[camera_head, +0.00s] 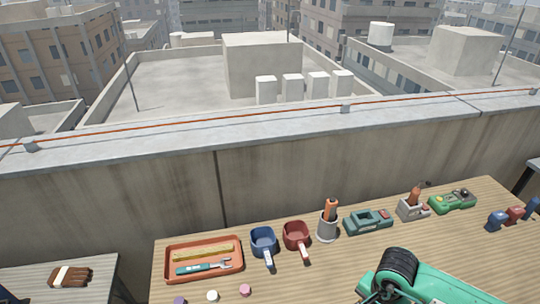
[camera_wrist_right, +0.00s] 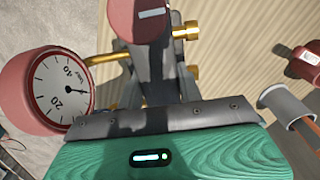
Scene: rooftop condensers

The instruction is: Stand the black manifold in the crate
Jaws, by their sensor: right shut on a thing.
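In the right wrist view my right gripper (camera_wrist_right: 165,70) is shut on a dark-bodied manifold (camera_wrist_right: 60,92). The manifold carries a red-rimmed gauge with a white dial on the left, another red round part at the top, and brass fittings. The dark fingers hide much of its body. In the head view my green right arm comes in at the lower right over the table. The gripper tips and the manifold are not clear there. I cannot make out a crate in either view. My left gripper is not in view.
On the wooden table (camera_head: 330,275) stand an orange tray (camera_head: 168,272) with tools, a blue pot (camera_head: 263,241), a red pot (camera_head: 296,236) and a grey cup (camera_head: 327,230). Small caps lie near the front. A concrete parapet (camera_head: 120,190) runs behind. A side table (camera_head: 35,282) is at left.

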